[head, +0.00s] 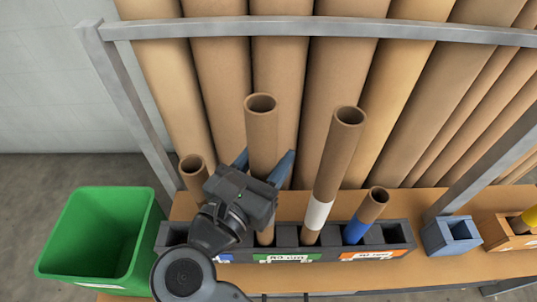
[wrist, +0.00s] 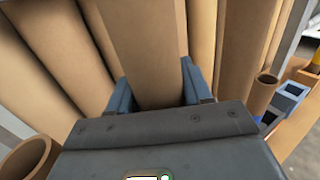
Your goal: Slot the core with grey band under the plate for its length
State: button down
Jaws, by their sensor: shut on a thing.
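My gripper (head: 262,172) is shut on a tall plain brown core (head: 262,125), with one blue finger on each side. In the wrist view the core (wrist: 140,50) stands between the fingers (wrist: 155,92). Its lower end reaches the dark slotted holder (head: 287,238); whether it is lifted is unclear. My gripper hides its middle, and I see no grey band. A taller core with a white band (head: 320,213) leans to the right. A short core with a blue band (head: 357,228) and another short core (head: 193,172) also stand there. Green (head: 286,258) and orange (head: 370,255) plates mark the holder's front; a left plate is mostly hidden.
A green bin (head: 100,235) stands at the left. A small blue-grey box (head: 452,236) and an orange box (head: 507,232) stand on the wooden bench at the right. Large brown rolls (head: 340,80) lean behind a grey metal rail (head: 300,26).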

jog(key=shift+f+b, duration=0.7)
jog(key=shift+f, duration=0.1)
jog(key=shift+c, duration=2)
grip_release()
jog(key=v, duration=0.7)
jog(key=shift+s, duration=0.35)
jog(key=shift+s+a, duration=0.1)
jog(key=shift+a, duration=0.15)
